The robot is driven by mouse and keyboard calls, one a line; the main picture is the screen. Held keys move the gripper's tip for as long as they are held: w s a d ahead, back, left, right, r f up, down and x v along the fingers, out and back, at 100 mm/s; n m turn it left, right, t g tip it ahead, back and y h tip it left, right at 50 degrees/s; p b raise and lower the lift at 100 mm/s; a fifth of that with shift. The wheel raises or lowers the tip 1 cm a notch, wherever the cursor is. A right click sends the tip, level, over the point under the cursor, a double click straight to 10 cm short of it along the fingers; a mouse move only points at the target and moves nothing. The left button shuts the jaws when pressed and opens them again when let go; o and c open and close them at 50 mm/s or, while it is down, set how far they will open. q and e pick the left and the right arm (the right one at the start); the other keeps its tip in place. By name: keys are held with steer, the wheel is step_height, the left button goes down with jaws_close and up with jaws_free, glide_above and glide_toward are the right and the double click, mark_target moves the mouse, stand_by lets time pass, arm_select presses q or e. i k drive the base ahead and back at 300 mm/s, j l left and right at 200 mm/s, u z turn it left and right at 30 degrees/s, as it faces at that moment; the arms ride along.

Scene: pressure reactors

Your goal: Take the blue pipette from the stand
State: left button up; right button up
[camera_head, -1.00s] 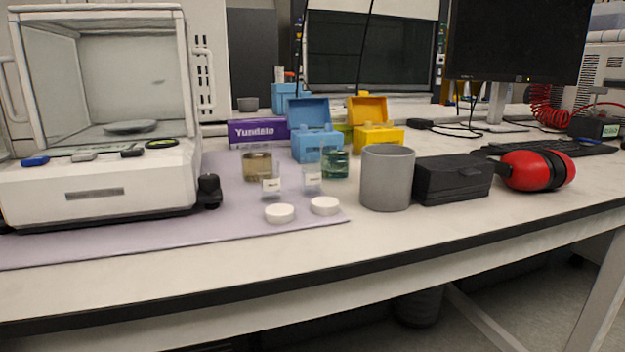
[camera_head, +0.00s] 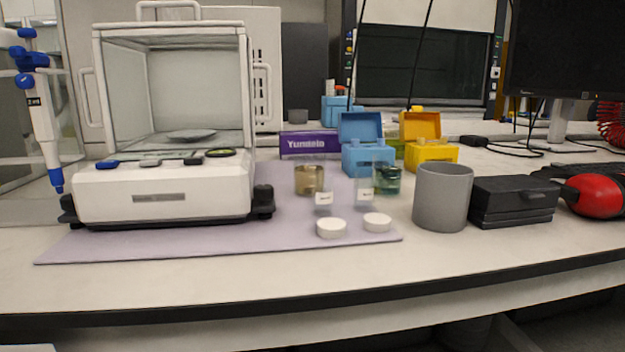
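A white pipette with blue parts (camera_head: 38,115) hangs upright at the far left of the head view, left of the balance. Its blue tip points down, close above the bench. Blue parts at its top (camera_head: 28,60) seem to be where it hangs; the stand itself is mostly cut off by the left edge, so I cannot make out its post or base. Neither of my grippers shows in the head view.
A white balance with a glass chamber (camera_head: 165,190) stands right of the pipette on a lilac mat (camera_head: 220,247). Small jars, two white lids (camera_head: 331,228), a grey cup (camera_head: 442,197), a black case (camera_head: 513,202) and red earmuffs (camera_head: 597,195) follow rightward. The front bench strip is clear.

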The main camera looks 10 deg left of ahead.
mark_target(38, 99)
steer(key=u, duration=1.45)
steer(key=z, duration=0.15)
